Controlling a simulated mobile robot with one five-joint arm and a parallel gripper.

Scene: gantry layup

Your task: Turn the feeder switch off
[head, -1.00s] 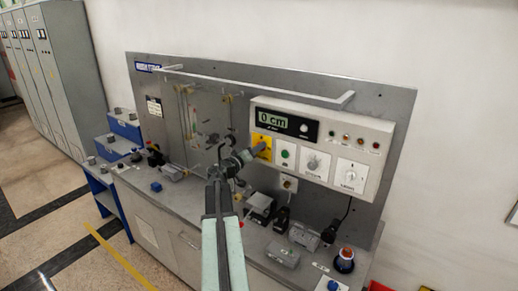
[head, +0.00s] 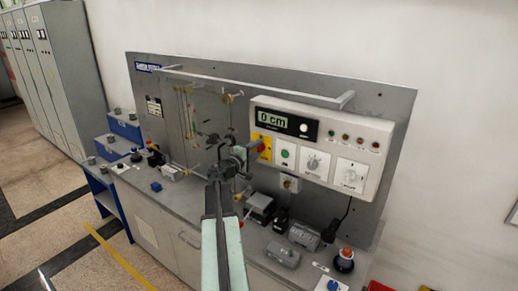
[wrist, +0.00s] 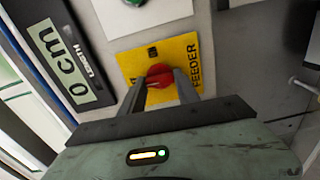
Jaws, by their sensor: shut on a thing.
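The feeder switch is a red knob (wrist: 158,73) on a yellow plate marked FEEDER (wrist: 190,48). In the wrist view my gripper (wrist: 160,86) reaches over the plate, with one finger on each side of the knob, shut on it. The fingers hide part of the knob. In the head view the yellow plate (head: 266,136) is at the left end of the white control panel, and my gripper (head: 252,149) covers its lower part. A little red of the knob shows there.
The white control panel (head: 330,190) also has a "0 cm" display (head: 278,118), a green button (head: 285,154) and two dials. A white rail (head: 260,86) runs above. Several small devices stand on the bench (head: 215,225) below.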

